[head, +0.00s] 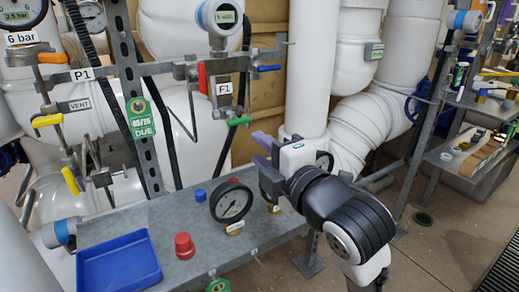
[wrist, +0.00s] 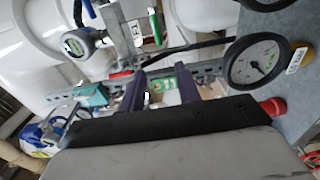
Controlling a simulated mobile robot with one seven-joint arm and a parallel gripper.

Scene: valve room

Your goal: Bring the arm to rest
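My gripper (head: 261,149) is at the end of my arm, above the right part of the grey metal bench, with its purple fingers pointing left. In the wrist view my gripper (wrist: 160,82) shows two purple fingers apart with nothing held between them. Pipework, a metal rail and a green tag show behind the gap. My arm is bent and comes up from the lower right of the head view. Part of a gauge on the bench is hidden behind the gripper.
The grey bench (head: 180,215) holds a blue tray (head: 118,262), a red knob (head: 184,246) and a black-rimmed gauge (head: 231,202). White pipes (head: 305,70) rise behind the gripper. Valve handles and a green tag (head: 140,117) are left. Shelves (head: 480,150) stand right; floor between is mostly open.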

